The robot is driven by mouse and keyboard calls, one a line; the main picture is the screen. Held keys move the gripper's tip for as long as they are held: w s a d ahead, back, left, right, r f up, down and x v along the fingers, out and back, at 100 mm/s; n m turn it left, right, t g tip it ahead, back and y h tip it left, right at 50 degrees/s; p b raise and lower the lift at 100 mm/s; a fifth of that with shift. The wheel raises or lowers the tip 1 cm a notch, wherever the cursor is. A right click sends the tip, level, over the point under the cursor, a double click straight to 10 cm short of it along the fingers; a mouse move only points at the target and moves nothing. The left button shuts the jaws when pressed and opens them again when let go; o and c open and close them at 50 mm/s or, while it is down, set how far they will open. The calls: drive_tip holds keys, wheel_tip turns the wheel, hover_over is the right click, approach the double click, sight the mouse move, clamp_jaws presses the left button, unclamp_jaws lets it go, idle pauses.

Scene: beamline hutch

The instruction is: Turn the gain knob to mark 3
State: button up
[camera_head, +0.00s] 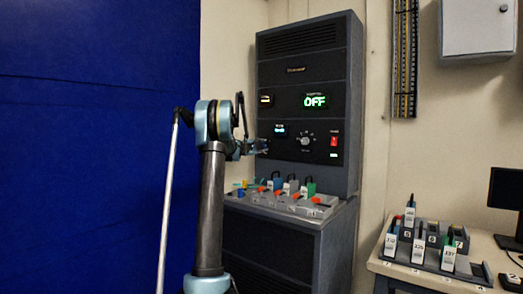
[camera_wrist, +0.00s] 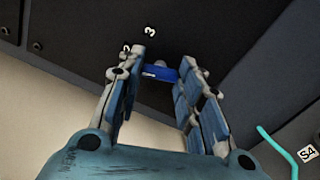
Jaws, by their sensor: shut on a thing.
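The gain knob (camera_wrist: 161,74) is a small blue knob on the dark panel, with a short white line on its face. In the wrist view a white 3 (camera_wrist: 150,31) is printed just above it, and a partly hidden 2 (camera_wrist: 127,48) lies to the left behind a finger. My gripper (camera_wrist: 160,62) is shut on the knob, one finger on each side. In the head view my gripper (camera_head: 264,147) is at the left edge of the cabinet front and hides the knob. Which mark the white line points to is not clear.
The dark cabinet (camera_head: 300,75) has a green OFF display (camera_head: 315,101), a dial (camera_head: 305,140) and a red switch (camera_head: 334,141). Below is a ledge with several coloured plugs (camera_head: 293,187). A table (camera_head: 375,262) with labelled blocks stands at right.

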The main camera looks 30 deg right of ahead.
drive_tip(key=m, duration=1.2)
drive_tip(key=shift+a+f, duration=0.2)
drive_tip(key=shift+w+m, duration=0.1)
drive_tip(key=shift+m, duration=0.2)
drive_tip(key=o, duration=1.1)
drive_tip(key=shift+w+f, duration=0.15)
drive_tip(key=shift+c, duration=0.2)
drive_tip(key=v, duration=1.2)
